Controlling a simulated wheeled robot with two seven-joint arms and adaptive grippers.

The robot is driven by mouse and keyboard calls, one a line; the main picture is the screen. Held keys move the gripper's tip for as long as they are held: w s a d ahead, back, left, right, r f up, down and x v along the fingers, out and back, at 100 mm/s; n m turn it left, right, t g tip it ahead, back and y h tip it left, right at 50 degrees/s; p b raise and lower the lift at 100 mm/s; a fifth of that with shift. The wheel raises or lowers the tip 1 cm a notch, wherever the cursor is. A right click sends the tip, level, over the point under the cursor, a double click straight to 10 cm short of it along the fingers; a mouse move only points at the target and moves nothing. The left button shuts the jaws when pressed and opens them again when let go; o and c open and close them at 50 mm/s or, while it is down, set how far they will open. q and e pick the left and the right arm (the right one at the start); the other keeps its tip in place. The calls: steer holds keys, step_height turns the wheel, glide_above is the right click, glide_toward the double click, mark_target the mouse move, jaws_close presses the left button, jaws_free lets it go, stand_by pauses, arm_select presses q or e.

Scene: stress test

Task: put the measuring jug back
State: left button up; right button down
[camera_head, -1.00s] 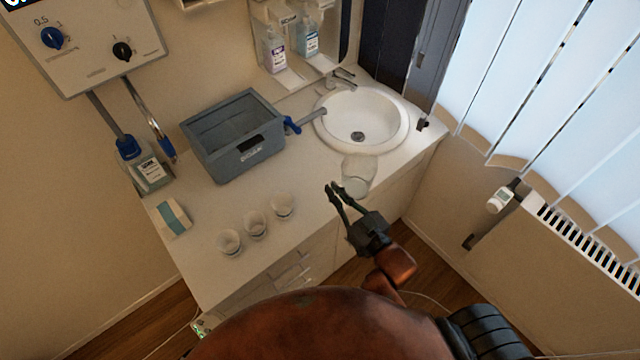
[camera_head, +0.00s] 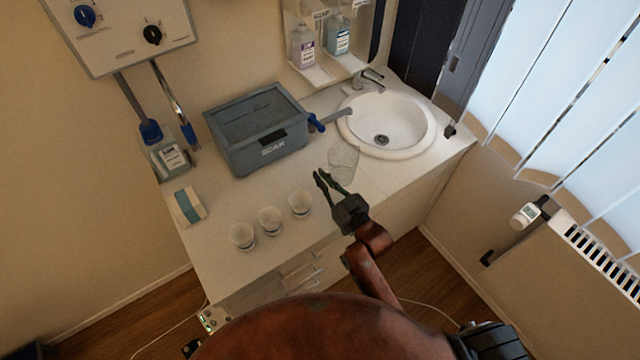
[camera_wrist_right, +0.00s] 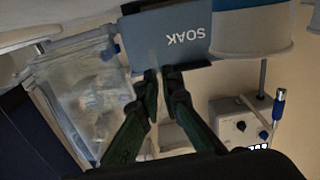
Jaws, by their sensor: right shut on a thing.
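The clear measuring jug (camera_head: 343,160) is just in front of the sink, over the worktop. It looks tilted, and I cannot tell whether its base touches the worktop. In the right wrist view the clear jug (camera_wrist_right: 85,95) fills the left side, beside the fingers. My right gripper (camera_head: 325,180) is shut on the jug, apparently at its near left side; the exact grip is hard to see. In the wrist view the gripper's fingertips (camera_wrist_right: 162,75) are close together. My left gripper is not in view.
A grey-blue SOAK bin (camera_head: 262,155) with a blue tap stands left of the jug. The round sink (camera_head: 415,140) is behind right. Three small cups (camera_head: 270,221) line the front edge.

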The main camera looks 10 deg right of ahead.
steer(key=shift+w+a+f, duration=0.2)
steer(key=shift+w+f, duration=0.35)
steer(key=shift+f, duration=0.1)
steer(key=shift+f+b, duration=0.35)
steer(key=shift+f, duration=1.1)
steer(key=shift+f, duration=0.15)
steer(key=c, duration=2.1)
jaws_free()
